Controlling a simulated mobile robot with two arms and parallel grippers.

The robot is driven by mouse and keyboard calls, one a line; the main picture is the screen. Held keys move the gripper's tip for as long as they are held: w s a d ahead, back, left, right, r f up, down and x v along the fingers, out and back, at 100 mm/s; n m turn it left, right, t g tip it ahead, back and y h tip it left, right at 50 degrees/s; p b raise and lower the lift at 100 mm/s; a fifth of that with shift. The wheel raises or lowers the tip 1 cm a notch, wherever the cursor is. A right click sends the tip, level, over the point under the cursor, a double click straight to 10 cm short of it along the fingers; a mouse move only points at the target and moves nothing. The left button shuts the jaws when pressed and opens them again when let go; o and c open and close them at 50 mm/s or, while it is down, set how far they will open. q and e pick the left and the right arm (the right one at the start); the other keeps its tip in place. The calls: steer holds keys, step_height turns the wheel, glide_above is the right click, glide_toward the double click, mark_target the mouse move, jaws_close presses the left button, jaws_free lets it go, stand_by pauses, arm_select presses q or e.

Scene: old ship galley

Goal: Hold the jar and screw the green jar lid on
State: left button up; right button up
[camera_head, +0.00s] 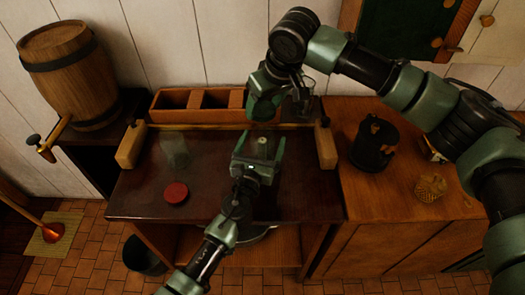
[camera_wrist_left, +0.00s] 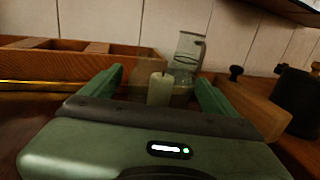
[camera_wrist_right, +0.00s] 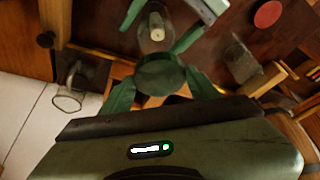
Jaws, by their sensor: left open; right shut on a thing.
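A clear glass jar with a pale candle in it (camera_head: 262,146) stands on the dark tabletop. The candle also shows in the left wrist view (camera_wrist_left: 159,88) and the right wrist view (camera_wrist_right: 156,24). My left gripper (camera_head: 260,148) is open, its fingers on either side of this jar; contact cannot be told. My right gripper (camera_head: 266,104) is shut on the green lid (camera_wrist_right: 160,74), held flat between its fingertips, apart from the jar and toward the back. A red lid (camera_head: 175,193) lies on the table at left. A second clear jar (camera_head: 174,151) stands behind it.
A wooden divided box (camera_head: 180,116) runs along the back behind a rail. Another glass vessel (camera_wrist_left: 188,50) stands at the back right. A dark pot (camera_head: 373,146) and a yellowish knotted object (camera_head: 431,187) sit on the right counter. The tabletop between red lid and left gripper is clear.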

mark_target(264, 128)
arm_select(q)
jaws_close()
arm_select(e)
steer(key=shift+f, duration=2.5)
steer(key=shift+f, duration=0.1)
steer(key=shift+f, duration=0.8)
steer(key=shift+f, duration=0.55)
